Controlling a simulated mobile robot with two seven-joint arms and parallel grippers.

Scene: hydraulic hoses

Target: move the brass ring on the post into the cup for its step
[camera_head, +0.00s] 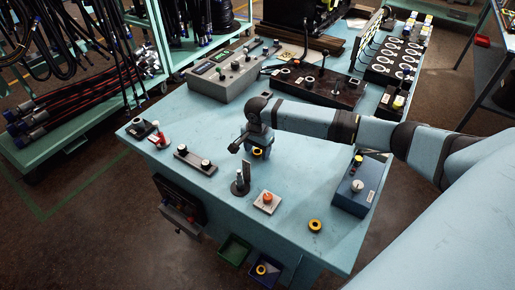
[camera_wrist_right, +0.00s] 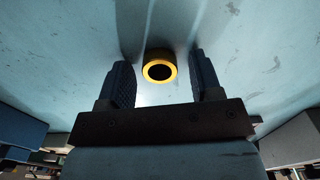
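A yellow, brass-looking ring with a dark centre (camera_head: 257,152) is at the lower end of my right gripper (camera_head: 258,146) on the blue table. In the right wrist view, the ring (camera_wrist_right: 160,68) lies between the two open fingers, with a gap on each side. I cannot tell whether it sits on a post. A second yellow ring (camera_head: 315,225) lies near the table's front right edge. A dark upright post on a round base (camera_head: 240,185) stands left of it. No cup can be told for certain. My left gripper is not in view.
A two-knob block (camera_head: 195,160) and a red-and-white piece (camera_head: 159,137) stand on the left. An orange-button box (camera_head: 267,201) is in front, a blue box (camera_head: 350,190) on the right. Control panels fill the back. Green (camera_head: 235,249) and blue bins hang below the front edge.

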